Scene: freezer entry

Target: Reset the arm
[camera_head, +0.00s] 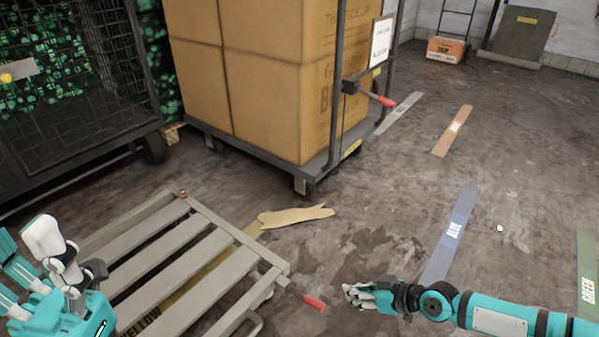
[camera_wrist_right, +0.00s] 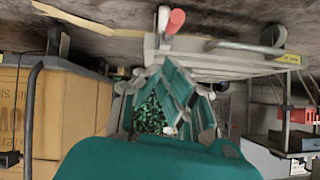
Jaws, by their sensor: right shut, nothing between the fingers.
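My right arm, teal and white, comes in from the lower right of the head view. Its right gripper (camera_head: 358,293) is shut and empty, low over the floor. It is just right of the red-tipped lever (camera_head: 314,302) on a grey slatted cart (camera_head: 170,272), with a small gap between them in the picture. The red tip also shows at the top of the right wrist view (camera_wrist_right: 173,21). Teal and white parts of my left arm (camera_head: 62,300) show at the lower left, over the cart's near corner.
A trolley (camera_head: 270,171) with big cardboard boxes (camera_head: 265,70) stands behind the slatted cart. A dark mesh cage (camera_head: 75,95) is at the left. Torn cardboard (camera_head: 297,215) lies on the floor. The floor (camera_head: 390,190) at right is mostly clear, with flat coloured strips (camera_head: 452,235).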

